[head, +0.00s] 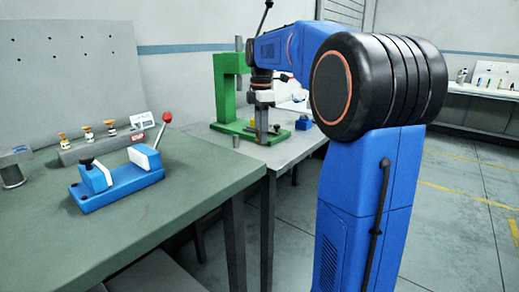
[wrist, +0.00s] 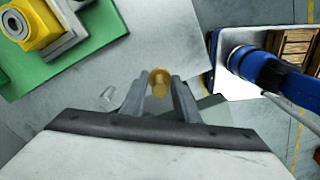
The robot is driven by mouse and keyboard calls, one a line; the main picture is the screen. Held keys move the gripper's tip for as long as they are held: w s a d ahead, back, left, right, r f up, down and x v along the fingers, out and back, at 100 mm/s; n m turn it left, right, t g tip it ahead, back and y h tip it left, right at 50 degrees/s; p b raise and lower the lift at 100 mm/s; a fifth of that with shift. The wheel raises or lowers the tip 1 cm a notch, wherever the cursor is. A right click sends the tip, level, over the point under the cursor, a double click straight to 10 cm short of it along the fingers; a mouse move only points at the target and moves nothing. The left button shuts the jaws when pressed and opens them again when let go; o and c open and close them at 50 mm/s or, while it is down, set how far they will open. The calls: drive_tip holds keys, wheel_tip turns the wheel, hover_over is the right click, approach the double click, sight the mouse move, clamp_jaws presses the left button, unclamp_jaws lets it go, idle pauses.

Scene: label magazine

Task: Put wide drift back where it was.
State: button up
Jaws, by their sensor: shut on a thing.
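My gripper (wrist: 160,84) is shut on a round brass-coloured piece (wrist: 159,82), seen end-on between the fingertips in the wrist view. It may be the wide drift; I cannot read its width. In the head view my gripper (head: 262,128) hangs in front of the green press (head: 228,88) on the far table, and the held piece cannot be made out. On the near table, a grey rack (head: 92,150) holds several brass-topped pieces (head: 88,132) in a row.
A blue clamp fixture (head: 118,184) with a red-knobbed lever stands before the rack on the near table. A grey cylinder (head: 12,170) is at its left. In the wrist view, the green base (wrist: 75,50) carries a yellow part. A blue object (wrist: 250,65) lies right of the gripper.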

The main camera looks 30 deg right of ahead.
sight(261, 156)
drive_tip(key=shift+f, duration=2.45)
drive_tip(key=o, duration=1.2)
drive_tip(key=shift+f, duration=0.15)
wheel_tip(261, 156, up, 12)
drive_tip(key=shift+r, duration=0.15)
